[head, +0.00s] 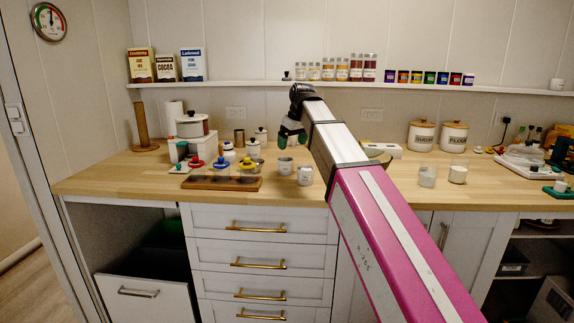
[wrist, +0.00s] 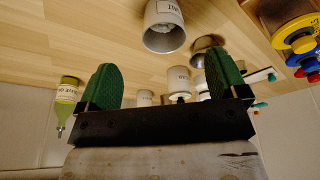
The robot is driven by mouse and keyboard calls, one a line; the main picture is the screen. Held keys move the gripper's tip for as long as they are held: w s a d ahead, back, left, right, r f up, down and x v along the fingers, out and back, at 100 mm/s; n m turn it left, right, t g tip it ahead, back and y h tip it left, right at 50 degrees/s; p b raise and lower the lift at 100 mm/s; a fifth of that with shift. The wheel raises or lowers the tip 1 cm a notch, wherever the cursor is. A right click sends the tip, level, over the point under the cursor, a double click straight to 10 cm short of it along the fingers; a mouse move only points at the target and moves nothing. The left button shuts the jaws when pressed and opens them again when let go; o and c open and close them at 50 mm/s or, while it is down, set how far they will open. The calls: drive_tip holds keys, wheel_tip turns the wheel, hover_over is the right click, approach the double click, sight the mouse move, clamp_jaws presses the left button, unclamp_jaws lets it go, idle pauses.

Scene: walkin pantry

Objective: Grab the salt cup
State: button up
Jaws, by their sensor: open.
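The salt cup (wrist: 163,28) is a pale grey cup with a dark-lettered label, at the top middle of the wrist view, which looks upside down. In the head view two small labelled cups stand close together on the wooden counter, one a little farther back (head: 285,166) and one nearer the front (head: 305,175). I cannot tell which is the salt. My gripper (head: 291,134) is above the counter behind these cups. In the wrist view its green fingers (wrist: 158,88) are spread wide with nothing between them, apart from the cup.
Two lidded canisters (head: 421,136) stand at the right. A jar shelf (head: 220,84) runs above. Bare counter (head: 110,180) lies at the far left.

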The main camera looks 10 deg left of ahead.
sight(286, 164)
drive_tip(key=x, duration=0.5)
drive_tip(key=shift+w+a+f, duration=0.1)
drive_tip(key=shift+a+f, duration=0.05)
drive_tip(key=shift+f, duration=0.05)
drive_tip(key=shift+a+x, duration=0.15)
drive_tip(key=shift+x, duration=1.15)
drive_tip(key=shift+a+x, duration=0.15)
drive_tip(key=shift+x, duration=1.2)
drive_tip(key=shift+r, duration=0.15)
drive_tip(key=c, duration=0.9)
drive_tip(key=shift+c, duration=0.2)
drive_tip(key=shift+r, duration=0.1)
drive_tip(key=shift+r, duration=1.4)
drive_tip(key=a+r, duration=0.8)
drive_tip(key=a, duration=0.3)
drive_tip(key=shift+s+a, duration=0.2)
drive_tip(key=shift+s, duration=0.2)
